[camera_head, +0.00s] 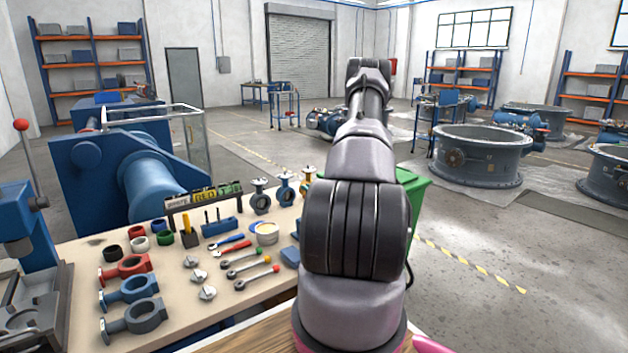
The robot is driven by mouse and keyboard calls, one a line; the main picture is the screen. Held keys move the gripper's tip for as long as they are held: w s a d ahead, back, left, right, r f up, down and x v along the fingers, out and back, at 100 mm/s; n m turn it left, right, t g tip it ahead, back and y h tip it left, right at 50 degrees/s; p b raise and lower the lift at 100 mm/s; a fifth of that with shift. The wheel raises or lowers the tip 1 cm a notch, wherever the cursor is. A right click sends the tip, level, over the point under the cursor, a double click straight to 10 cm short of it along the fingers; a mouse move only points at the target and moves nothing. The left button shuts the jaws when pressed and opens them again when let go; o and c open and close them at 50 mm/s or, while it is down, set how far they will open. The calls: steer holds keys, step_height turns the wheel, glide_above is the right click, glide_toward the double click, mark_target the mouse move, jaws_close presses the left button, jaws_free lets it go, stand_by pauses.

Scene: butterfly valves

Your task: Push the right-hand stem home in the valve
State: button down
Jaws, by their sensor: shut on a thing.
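My arm (355,225) rises through the middle of the head view and hides the right part of the bench. My gripper and whatever it holds are out of sight behind the arm. Three small valves stand upright at the back of the bench: a grey one (260,196), a blue one (286,189) and a partly hidden one (306,181) on the right. Valve bodies in red (124,269), blue (130,290) and grey (134,318) lie at the left. I cannot make out the right-hand stem or the valve it belongs to.
Several rods with coloured ends (257,278), silver discs (207,293) and rings (138,243) lie on the bench (225,312). A blue block with upright pins (220,227) and a round tin (266,233) stand behind them. A blue press (30,230) stands at the left edge.

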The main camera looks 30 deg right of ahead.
steer(key=c, duration=0.8)
jaws_free()
steer(key=shift+r, duration=3.55)
